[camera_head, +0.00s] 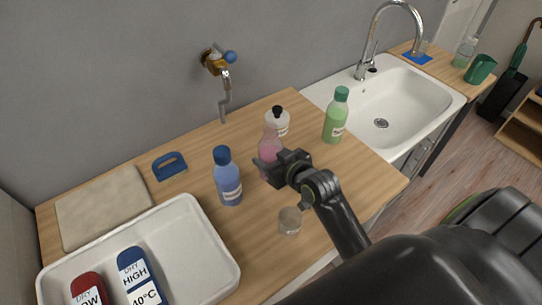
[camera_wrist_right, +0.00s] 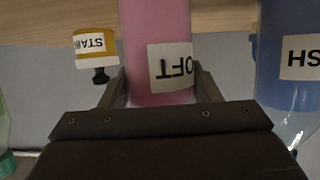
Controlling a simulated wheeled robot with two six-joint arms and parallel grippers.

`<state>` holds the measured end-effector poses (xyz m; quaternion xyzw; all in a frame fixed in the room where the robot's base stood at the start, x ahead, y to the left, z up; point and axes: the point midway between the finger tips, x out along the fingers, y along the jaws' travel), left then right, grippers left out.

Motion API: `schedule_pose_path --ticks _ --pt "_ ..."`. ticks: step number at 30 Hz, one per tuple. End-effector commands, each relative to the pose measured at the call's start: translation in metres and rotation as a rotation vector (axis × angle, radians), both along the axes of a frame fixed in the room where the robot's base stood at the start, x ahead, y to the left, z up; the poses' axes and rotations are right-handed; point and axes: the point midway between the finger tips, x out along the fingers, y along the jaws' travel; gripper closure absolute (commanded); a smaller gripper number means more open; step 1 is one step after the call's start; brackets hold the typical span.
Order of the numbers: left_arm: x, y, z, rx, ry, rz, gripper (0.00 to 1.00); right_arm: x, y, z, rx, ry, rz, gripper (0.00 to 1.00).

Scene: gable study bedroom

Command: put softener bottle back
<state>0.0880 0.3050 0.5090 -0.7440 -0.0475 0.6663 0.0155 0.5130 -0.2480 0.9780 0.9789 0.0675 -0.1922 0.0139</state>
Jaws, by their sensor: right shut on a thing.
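My left gripper is not in view.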

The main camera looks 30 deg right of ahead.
Motion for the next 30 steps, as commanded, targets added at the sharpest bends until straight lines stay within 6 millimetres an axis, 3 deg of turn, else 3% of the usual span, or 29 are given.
schedule_pose_path --ticks 1,2,6,17,23,30 --pt "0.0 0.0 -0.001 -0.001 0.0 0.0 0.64 0.0 0.0 -0.002 0.001 -0.002 0.0 0.76" --pt "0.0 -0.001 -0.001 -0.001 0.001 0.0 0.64 0.0 0.0 -0.002 0.001 0.0 0.0 0.41" --pt "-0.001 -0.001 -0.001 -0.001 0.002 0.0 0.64 0.0 0.0 -0.002 0.001 0.0 0.0 0.22" --pt "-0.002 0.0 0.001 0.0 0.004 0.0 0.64 0.0 0.0 0.003 0.0 0.0 0.0 0.21" --pt "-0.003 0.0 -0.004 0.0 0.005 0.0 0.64 -0.021 -0.003 0.009 -0.001 0.001 -0.001 0.21" --pt "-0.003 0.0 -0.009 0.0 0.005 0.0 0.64 -0.063 -0.009 0.026 -0.002 0.001 0.001 0.21"
